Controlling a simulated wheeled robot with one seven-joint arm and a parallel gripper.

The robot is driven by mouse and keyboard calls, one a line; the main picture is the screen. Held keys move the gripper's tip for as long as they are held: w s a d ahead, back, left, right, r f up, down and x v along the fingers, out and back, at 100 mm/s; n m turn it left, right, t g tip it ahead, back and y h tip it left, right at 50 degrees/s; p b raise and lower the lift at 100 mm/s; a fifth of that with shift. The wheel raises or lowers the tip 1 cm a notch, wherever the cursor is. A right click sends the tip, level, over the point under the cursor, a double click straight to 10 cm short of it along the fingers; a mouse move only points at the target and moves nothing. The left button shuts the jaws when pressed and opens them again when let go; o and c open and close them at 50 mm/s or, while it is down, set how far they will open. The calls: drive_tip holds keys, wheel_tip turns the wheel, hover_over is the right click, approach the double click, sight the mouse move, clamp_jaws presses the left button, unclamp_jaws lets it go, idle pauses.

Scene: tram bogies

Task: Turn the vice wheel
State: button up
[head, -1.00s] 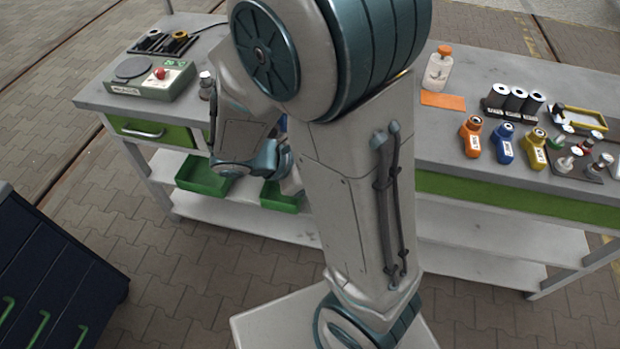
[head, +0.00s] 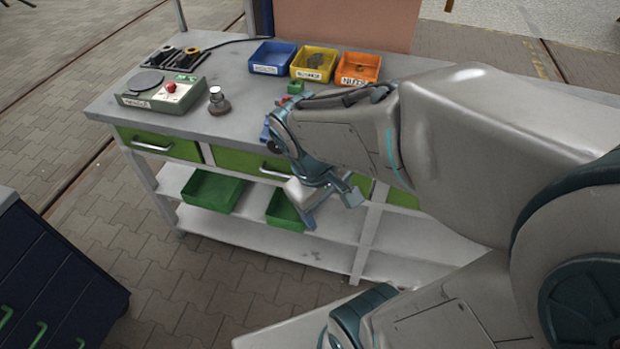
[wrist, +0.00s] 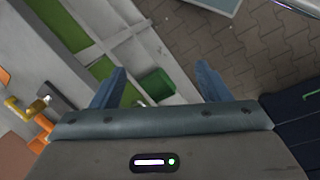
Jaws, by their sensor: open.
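My gripper (head: 332,207) is low in front of the workbench (head: 235,127), pointing downward at about shelf height. In the wrist view its two blue fingers (wrist: 161,68) are spread apart with nothing between them. A green bin on the lower shelf shows beyond them. I cannot make out the vice wheel in any view. A small blue part (head: 265,132) shows at the bench edge beside my wrist; I cannot tell whether it belongs to a vice. My arm hides much of the bench's middle and right.
Blue (head: 272,58), yellow (head: 313,63) and orange (head: 358,68) bins stand at the bench back. A green control box (head: 163,93) and a round-based metal piece (head: 218,102) are at left. Green bins (head: 212,190) sit on the shelf. A dark cabinet (head: 50,270) stands front left.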

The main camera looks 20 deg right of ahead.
drive_tip(key=shift+a+r+m+t+y+b, duration=0.15)
drive_tip(key=shift+a+r+m+t+y, duration=0.35)
drive_tip(key=shift+r+m+t+y, duration=0.4)
drive_tip(key=shift+a+r+m+t+y+b, duration=0.15)
drive_tip(key=shift+a+r+m+t+y, duration=0.4)
drive_tip(key=shift+m, duration=0.55)
drive_tip(key=shift+d+r, duration=0.1)
drive_tip(key=d+f+n+g+h+b, duration=0.1)
drive_tip(key=d+f+n+g+h, duration=0.25)
drive_tip(key=f+n+h, duration=0.2)
drive_tip(key=n+t+h, duration=0.5)
drive_tip(key=n+t, duration=1)
drive_tip(key=n, duration=1)
approach(276, 148)
drive_tip(key=shift+m, duration=0.25)
drive_tip(key=x, duration=1)
drive_tip(key=shift+w, duration=0.1)
